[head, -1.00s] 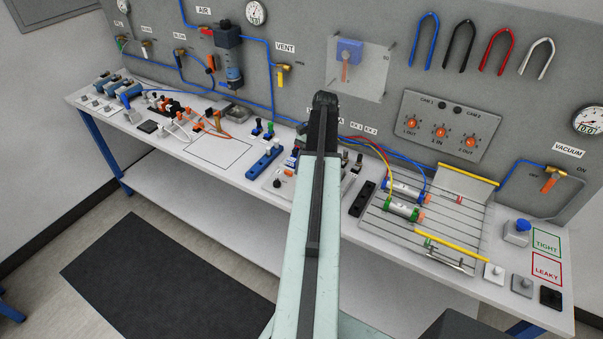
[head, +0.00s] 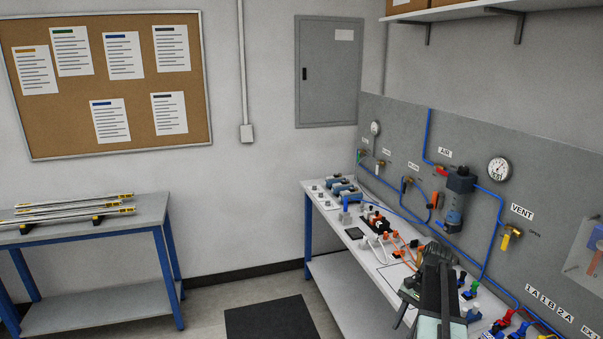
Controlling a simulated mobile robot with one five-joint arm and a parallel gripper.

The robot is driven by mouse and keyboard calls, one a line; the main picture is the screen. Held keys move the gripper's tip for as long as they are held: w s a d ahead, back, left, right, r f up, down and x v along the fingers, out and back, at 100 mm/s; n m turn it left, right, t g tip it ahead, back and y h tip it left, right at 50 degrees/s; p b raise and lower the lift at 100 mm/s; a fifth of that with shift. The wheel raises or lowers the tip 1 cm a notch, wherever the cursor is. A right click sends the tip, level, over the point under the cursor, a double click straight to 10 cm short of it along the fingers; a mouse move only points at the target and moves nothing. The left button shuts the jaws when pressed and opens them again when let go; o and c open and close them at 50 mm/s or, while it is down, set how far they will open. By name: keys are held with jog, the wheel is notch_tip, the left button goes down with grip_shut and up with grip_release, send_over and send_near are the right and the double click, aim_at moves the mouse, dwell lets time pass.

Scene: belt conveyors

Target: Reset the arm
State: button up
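My arm shows at the lower right of the head view, a pale green link with dark parts. Its dark end with my gripper (head: 428,284) is in front of the workbench, seen from behind. The fingers are not clear enough to tell whether they are open or shut, and no held thing is visible. The arm hides part of the bench top behind it.
The workbench (head: 330,262) carries valves, fittings and orange tubing along a grey panel (head: 400,130) with gauges and blue tubes. A blue-legged side table (head: 130,222) with rods stands at left. A dark mat (head: 268,318) lies on open floor between them.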

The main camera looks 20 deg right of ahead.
jog(key=w+a+f+n+h, duration=0.1)
jog(key=a+n, duration=0.5)
jog(key=a, duration=1.1)
jog(key=w+a+n+t+h, duration=0.1)
jog(key=a+n, duration=0.6)
jog(key=a, duration=1)
jog(key=shift+w+a+f+h, duration=0.3)
jog(key=shift+w+h, duration=0.35)
jog(key=shift+h, duration=0.45)
